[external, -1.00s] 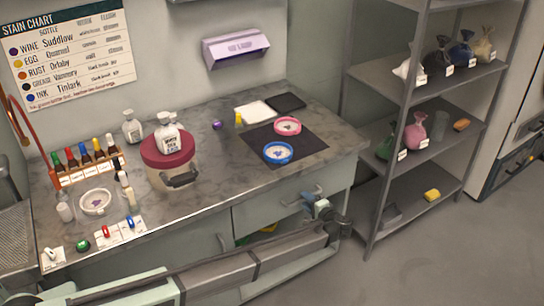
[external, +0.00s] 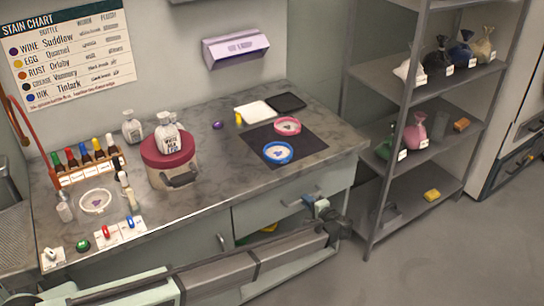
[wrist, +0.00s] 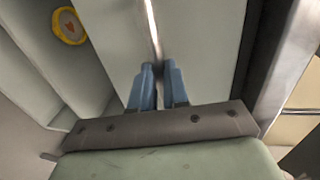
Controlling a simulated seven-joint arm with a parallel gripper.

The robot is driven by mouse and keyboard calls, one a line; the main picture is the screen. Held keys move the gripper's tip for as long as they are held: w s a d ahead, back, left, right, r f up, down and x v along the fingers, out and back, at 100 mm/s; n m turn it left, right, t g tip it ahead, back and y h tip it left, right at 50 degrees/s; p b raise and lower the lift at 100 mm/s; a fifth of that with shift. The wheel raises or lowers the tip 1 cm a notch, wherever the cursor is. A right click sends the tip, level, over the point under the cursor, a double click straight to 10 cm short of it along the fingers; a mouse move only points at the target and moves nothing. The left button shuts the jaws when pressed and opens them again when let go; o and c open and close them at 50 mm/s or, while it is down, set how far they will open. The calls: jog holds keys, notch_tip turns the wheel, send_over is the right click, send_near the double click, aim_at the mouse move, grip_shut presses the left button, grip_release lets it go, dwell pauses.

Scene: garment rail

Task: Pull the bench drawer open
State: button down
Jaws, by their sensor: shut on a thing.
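The bench drawer (external: 265,211) is the pale grey-green front under the right part of the worktop. Its metal bar handle (external: 296,201) sticks out from the front. My gripper (external: 312,203) is at the right end of this handle. In the wrist view my gripper (wrist: 158,70) has its two blue fingers close together on the bar handle, a bright strip (wrist: 152,22) against the pale drawer front. The fingers hide the gripped part. I cannot tell any clear gap at the drawer's top edge.
An open space below the drawer holds a yellow round item (wrist: 70,26). The worktop (external: 225,180) carries a red-lidded tub (external: 168,148), bottles and hoops. A grey shelf rack (external: 420,190) stands close on the right. The floor (external: 440,260) in front is clear.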

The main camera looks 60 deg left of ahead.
jog(key=f+v, duration=0.3)
jog(key=v, duration=1.1)
jog(key=d+f+v, duration=0.1)
jog(key=f+v, duration=0.2)
jog(key=v, duration=1.1)
jog(key=shift+d, duration=0.4)
jog(key=shift+r, duration=0.1)
jog(key=c, duration=1.1)
grip_release()
jog(key=v, duration=1.3)
jog(key=shift+d, duration=0.4)
